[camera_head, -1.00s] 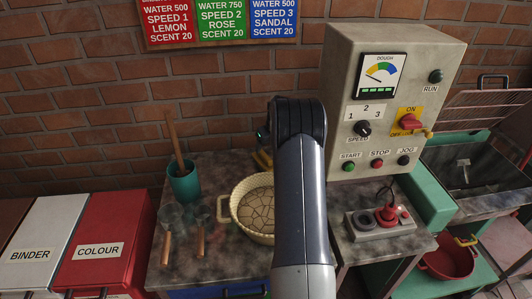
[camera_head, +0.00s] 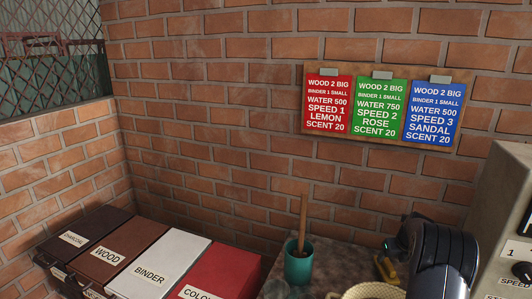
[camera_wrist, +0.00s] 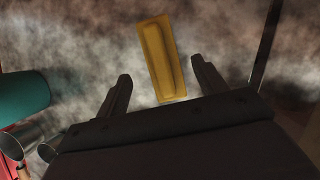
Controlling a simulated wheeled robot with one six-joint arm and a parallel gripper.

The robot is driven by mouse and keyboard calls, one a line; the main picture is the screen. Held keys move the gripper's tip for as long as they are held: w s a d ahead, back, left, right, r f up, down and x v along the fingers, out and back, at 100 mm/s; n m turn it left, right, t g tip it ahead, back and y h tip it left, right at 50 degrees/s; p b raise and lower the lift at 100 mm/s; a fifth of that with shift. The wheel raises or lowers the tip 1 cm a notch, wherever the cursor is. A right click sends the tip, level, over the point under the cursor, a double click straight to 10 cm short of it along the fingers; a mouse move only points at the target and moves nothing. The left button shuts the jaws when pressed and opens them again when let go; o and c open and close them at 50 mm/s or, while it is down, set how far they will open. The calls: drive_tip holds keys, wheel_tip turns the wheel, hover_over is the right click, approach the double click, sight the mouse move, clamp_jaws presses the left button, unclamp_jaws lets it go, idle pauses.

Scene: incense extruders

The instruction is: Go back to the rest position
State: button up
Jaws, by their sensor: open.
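My gripper (camera_wrist: 162,84) shows in the wrist view with its two dark fingers apart and nothing between them. In the head view my arm rises at the lower right and the gripper itself is hidden. The yellow piece also shows there (camera_head: 388,270), just left of my arm.
A teal cup (camera_head: 299,264) with a wooden stick stands left of my arm. A woven basket's rim (camera_head: 372,291) is at the bottom edge. The labelled boxes, such as BINDER (camera_head: 160,262), stand at left. A grey control panel (camera_head: 502,215) is close on the right.

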sight(388, 262)
drive_tip(key=x, duration=0.7)
drive_tip(key=shift+w+f+p, duration=0.1)
drive_tip(key=shift+f+p, duration=0.05)
drive_tip(key=shift+p, duration=0.25)
drive_tip(key=shift+r, duration=0.3)
